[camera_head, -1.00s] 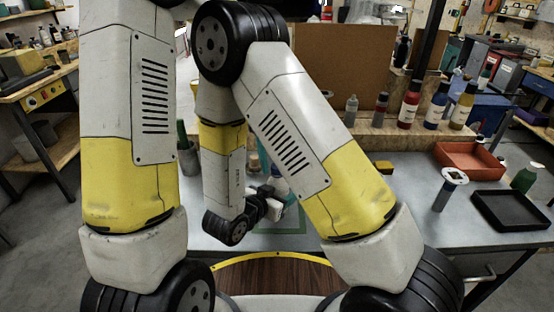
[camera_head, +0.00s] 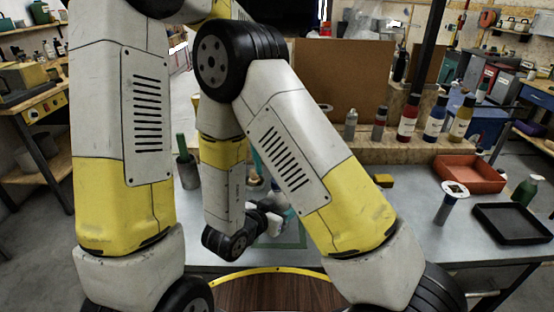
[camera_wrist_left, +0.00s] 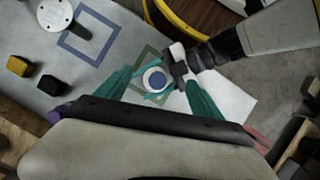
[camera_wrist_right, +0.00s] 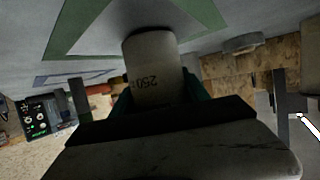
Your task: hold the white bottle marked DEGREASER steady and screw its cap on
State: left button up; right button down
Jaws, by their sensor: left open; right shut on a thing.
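The white bottle (camera_wrist_right: 153,70) stands in my right gripper (camera_wrist_right: 160,92), whose teal fingers are shut on its sides; upside-down "250" print shows, but I cannot read DEGREASER. I cannot tell whether this blue part is a seated cap. My left gripper (camera_wrist_left: 160,86) is open, its teal fingers on either side of the blue top, apart from it in the picture. In the head view my arms hide most of the bottle.
Yellow (camera_wrist_left: 19,66) and black (camera_wrist_left: 51,85) blocks lie beside a blue square outline (camera_wrist_left: 88,35). Several bottles line the back ledge.

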pick_arm(q)
jog(key=v, duration=1.2)
pick_arm(e)
jog(key=shift+c, duration=2.4)
grip_release()
